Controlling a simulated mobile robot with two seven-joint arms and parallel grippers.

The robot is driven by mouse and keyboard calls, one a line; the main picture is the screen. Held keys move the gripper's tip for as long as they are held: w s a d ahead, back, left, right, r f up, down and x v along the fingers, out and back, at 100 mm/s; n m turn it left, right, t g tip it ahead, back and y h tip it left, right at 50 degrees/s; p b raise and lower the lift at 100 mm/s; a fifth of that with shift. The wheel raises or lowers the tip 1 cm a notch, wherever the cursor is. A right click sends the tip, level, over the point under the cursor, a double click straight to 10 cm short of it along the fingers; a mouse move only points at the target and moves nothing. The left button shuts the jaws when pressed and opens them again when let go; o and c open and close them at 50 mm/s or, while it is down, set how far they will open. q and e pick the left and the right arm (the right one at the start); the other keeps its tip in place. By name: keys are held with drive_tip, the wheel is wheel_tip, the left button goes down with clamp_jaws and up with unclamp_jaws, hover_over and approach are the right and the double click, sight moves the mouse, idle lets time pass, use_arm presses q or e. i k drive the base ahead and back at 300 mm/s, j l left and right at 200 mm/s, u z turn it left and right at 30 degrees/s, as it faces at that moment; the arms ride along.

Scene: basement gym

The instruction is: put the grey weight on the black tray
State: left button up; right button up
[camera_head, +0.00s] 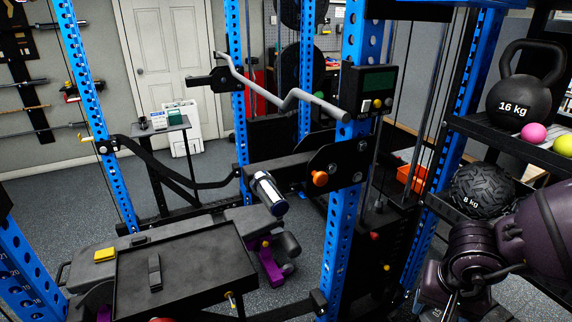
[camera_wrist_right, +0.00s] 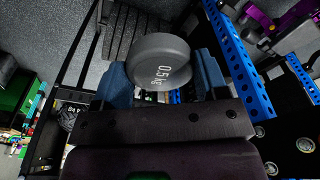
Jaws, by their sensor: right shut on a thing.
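The grey weight (camera_wrist_right: 162,58), marked 0.5 kg, is held between the two blue fingers of my right gripper (camera_wrist_right: 163,82) in the right wrist view. In the head view my right arm comes in at the lower right, beside the rack, and I cannot make out the weight there. The black tray (camera_head: 205,262) lies flat at the lower left of the head view, well to the left of my right arm. A small dark object (camera_head: 154,272) lies on it. My left gripper is not in view.
A blue rack post (camera_head: 345,200) stands between the tray and my right arm. A shelf at the right holds a 16 kg kettlebell (camera_head: 518,100), a pink ball (camera_head: 534,134) and an 8 kg ball (camera_head: 482,190). A yellow block (camera_head: 105,255) lies beside the tray. A chrome-ended bar (camera_head: 268,190) juts out behind it.

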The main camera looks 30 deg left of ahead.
sight(210, 256)
drive_tip(key=k+u, duration=0.2)
drive_tip(key=u, duration=0.65)
drive_tip(key=j+u, duration=0.15)
drive_tip(key=u, duration=0.25)
drive_tip(key=j+u, duration=0.15)
drive_tip(key=u, duration=0.3)
drive_tip(key=i+j, duration=0.35)
drive_tip(key=j, duration=0.3)
drive_tip(key=i+j, duration=0.2)
drive_tip(key=i, duration=0.25)
drive_tip(key=l+z, duration=0.05)
drive_tip(key=l, duration=0.05)
